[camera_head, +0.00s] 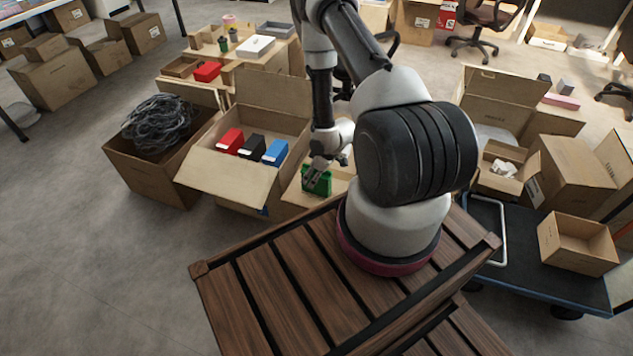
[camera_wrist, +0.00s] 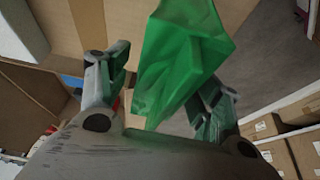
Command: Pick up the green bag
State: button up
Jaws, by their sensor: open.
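The green bag (camera_head: 317,182) is at my gripper's end in the head view, in front of a cardboard surface just right of the open carton. In the wrist view the green bag (camera_wrist: 180,60) fills the middle, close to the camera, between the two fingers. My gripper (camera_wrist: 165,90) is open, with one finger on each side of the bag. A gap shows between the left finger and the bag. The right finger is close to the bag's lower right side; I cannot tell whether it touches. In the head view my gripper (camera_head: 315,172) partly covers the bag's top.
An open carton (camera_head: 228,176) with red, black and blue boxes stands left of my gripper. A carton of grey cables (camera_head: 150,177) stands farther left. A blue cart (camera_head: 530,275) with cartons is at right. Open floor (camera_head: 90,250) lies at the lower left.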

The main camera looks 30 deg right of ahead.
jog(key=shift+f, duration=0.25)
dwell(0.4)
jog(key=c, duration=1.2)
